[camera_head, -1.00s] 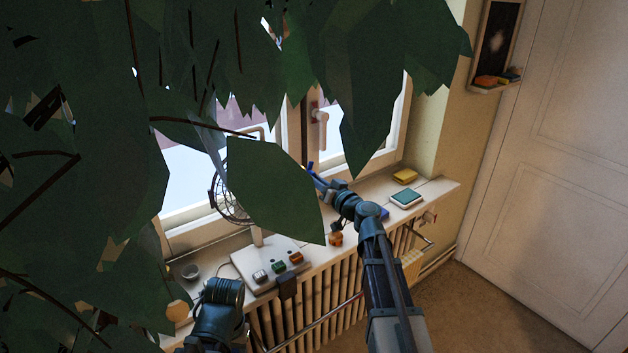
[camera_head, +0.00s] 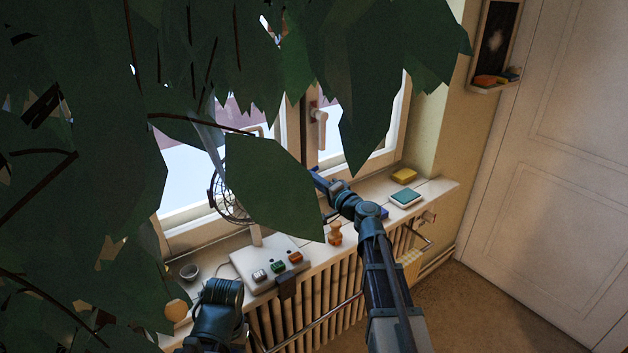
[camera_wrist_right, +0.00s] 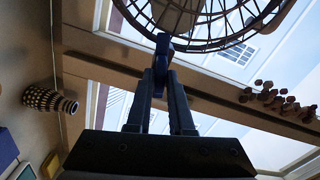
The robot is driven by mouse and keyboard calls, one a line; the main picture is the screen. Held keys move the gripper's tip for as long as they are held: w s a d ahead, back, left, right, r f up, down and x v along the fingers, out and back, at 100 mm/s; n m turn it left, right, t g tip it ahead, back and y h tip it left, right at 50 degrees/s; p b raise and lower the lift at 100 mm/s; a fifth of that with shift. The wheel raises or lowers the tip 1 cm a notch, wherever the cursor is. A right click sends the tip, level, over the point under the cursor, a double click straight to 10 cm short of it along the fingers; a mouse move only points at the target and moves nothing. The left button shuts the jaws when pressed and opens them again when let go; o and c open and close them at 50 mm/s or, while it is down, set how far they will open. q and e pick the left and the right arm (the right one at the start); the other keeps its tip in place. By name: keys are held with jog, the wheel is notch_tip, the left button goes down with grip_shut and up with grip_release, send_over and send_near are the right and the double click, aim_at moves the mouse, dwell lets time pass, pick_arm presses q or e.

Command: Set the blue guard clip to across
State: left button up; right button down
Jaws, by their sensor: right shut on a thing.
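The blue guard clip (camera_wrist_right: 163,46) sits at the rim of the wire fan guard (camera_wrist_right: 205,44) in the right wrist view. It stands upright in that picture. My right gripper (camera_wrist_right: 161,78) is shut on its lower part, between the two fingers. In the head view the fan guard (camera_head: 226,197) is partly hidden behind a big leaf. My right arm reaches to the window there, and its gripper end (camera_head: 321,184) is small beside that leaf. My left arm is low in the head view, but its fingers do not show.
Large plant leaves (camera_head: 80,200) cover much of the head view. The sill holds a white base with coloured buttons (camera_head: 262,258), a grey cup (camera_head: 189,272), a wooden figure (camera_head: 335,233), a teal box (camera_head: 406,198) and a yellow block (camera_head: 404,176). A radiator (camera_head: 305,300) stands below.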

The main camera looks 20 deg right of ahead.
jog(key=shift+m, duration=1.6)
jog(key=c, duration=0.9)
grip_release()
jog(key=shift+f, duration=0.1)
jog(key=shift+o, duration=0.2)
jog(key=v, duration=1.4)
jog(key=shift+w, duration=0.15)
